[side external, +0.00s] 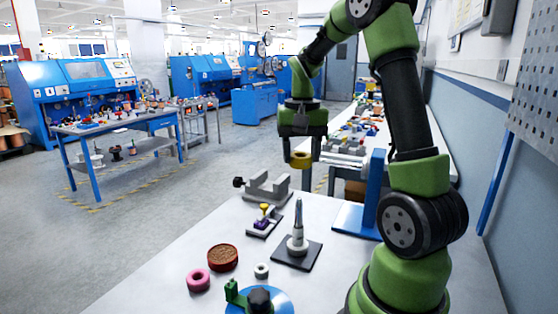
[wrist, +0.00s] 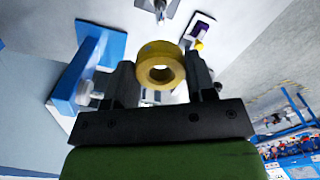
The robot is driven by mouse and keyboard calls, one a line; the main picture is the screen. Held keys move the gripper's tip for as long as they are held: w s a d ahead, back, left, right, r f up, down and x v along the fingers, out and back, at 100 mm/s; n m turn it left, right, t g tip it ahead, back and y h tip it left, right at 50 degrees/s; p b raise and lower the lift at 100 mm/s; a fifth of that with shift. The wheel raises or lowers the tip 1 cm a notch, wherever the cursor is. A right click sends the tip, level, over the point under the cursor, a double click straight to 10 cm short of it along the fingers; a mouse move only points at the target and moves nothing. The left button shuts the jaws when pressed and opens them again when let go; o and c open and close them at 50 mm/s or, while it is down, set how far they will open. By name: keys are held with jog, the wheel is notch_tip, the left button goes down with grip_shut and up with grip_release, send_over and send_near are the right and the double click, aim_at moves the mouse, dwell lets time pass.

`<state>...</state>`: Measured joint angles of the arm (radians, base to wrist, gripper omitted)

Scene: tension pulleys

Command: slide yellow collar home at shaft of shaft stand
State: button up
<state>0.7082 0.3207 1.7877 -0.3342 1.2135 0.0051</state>
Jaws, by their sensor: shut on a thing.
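The yellow collar (side external: 300,160) is a short ring with a round hole, and my gripper (side external: 301,152) is shut on it. In the wrist view, the collar (wrist: 150,51) sits between the two dark fingers of my gripper (wrist: 160,74), with its hole facing the camera. The shaft stand (side external: 314,255) is a dark square plate on the white table. Its grey shaft (side external: 299,214) stands upright with a tapered tip and a wider pale part near the bottom. The collar is above the shaft and apart from it. The wrist view shows part of the shaft (wrist: 158,8) at the top edge.
A grey cradle block (side external: 266,187) and a small stand with purple and yellow parts (side external: 264,220) are near the shaft stand. A brown round tray (side external: 223,257), a pink ring (side external: 199,280) and a small white ring (side external: 261,270) lie in front. A blue upright bracket (side external: 371,195) stands right.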

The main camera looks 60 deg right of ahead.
send_over(299, 214)
jog(key=shift+w+d+f, duration=0.1)
jog(key=shift+d+f, duration=0.1)
jog(key=shift+f, duration=1.5)
jog(key=shift+w+d+f, duration=0.1)
jog(key=shift+d+f, duration=0.05)
jog(key=shift+f, duration=1.5)
jog(key=shift+f, duration=0.35)
jog(key=shift+f, duration=1.35)
jog(key=shift+f, duration=0.2)
jog(key=shift+f, duration=1.3)
jog(key=shift+f, duration=0.15)
jog(key=shift+f, duration=0.75)
jog(key=o, duration=1)
